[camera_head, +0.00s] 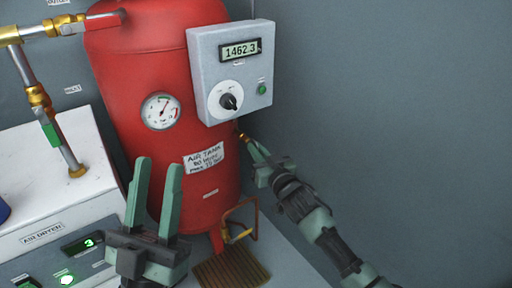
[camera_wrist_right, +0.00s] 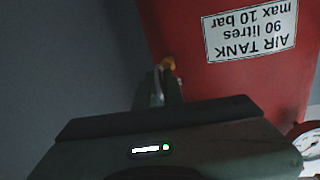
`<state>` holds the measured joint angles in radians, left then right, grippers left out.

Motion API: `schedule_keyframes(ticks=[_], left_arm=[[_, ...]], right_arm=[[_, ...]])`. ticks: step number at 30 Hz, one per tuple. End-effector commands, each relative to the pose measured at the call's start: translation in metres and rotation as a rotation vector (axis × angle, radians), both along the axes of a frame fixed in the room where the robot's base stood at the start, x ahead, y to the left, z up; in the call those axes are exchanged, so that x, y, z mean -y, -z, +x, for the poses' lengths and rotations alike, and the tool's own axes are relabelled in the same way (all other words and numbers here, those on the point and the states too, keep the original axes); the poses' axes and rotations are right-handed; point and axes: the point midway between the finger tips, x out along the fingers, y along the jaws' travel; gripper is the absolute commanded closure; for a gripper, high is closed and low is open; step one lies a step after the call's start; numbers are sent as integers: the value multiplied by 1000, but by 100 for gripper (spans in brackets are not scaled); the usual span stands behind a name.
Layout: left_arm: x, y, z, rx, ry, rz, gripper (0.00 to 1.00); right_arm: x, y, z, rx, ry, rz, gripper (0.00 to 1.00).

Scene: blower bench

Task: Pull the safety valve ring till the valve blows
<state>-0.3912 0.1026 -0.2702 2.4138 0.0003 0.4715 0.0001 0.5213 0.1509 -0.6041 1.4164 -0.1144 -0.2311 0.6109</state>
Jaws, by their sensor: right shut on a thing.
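The red air tank (camera_head: 150,65) stands at the back with a white label. A small brass safety valve (camera_head: 241,136) sticks out of its right side, below the grey control box. My right gripper (camera_head: 258,150) is shut at the valve's outer end, on what seems to be its ring; the fingers hide the ring. In the right wrist view the brass valve (camera_wrist_right: 168,63) shows just beyond the closed fingertips (camera_wrist_right: 160,85), against the red tank (camera_wrist_right: 235,75). My left gripper (camera_head: 158,165) is open and empty, fingers upward, in front of the tank.
The grey control box (camera_head: 205,75) reads 1462.3 and carries a knob and a green button. A pressure gauge (camera_head: 161,111) is on the tank. The air dryer (camera_head: 50,180) stands at left with brass pipework. A brass drain pipe (camera_head: 240,232) is low at the tank's foot. The right side is clear wall.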

Motion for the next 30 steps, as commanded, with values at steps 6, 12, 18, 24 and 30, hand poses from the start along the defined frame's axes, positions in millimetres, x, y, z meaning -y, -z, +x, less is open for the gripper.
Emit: schedule_keyframes(ticks=[6,12,18,24,30], left_arm=[[3,17,23,-145,-9,45,64],[4,20,25,-160,-10,51,64],[3,20,25,-159,-10,50,64],[3,20,25,-158,-10,50,64],[4,19,26,-164,-11,52,64]], right_arm=[[5,-1,-1,0,7,-4,100],[5,0,-1,1,7,-5,100],[5,0,-1,0,7,-4,74],[3,0,-1,1,4,-2,72],[4,0,-4,-1,3,-1,72]])
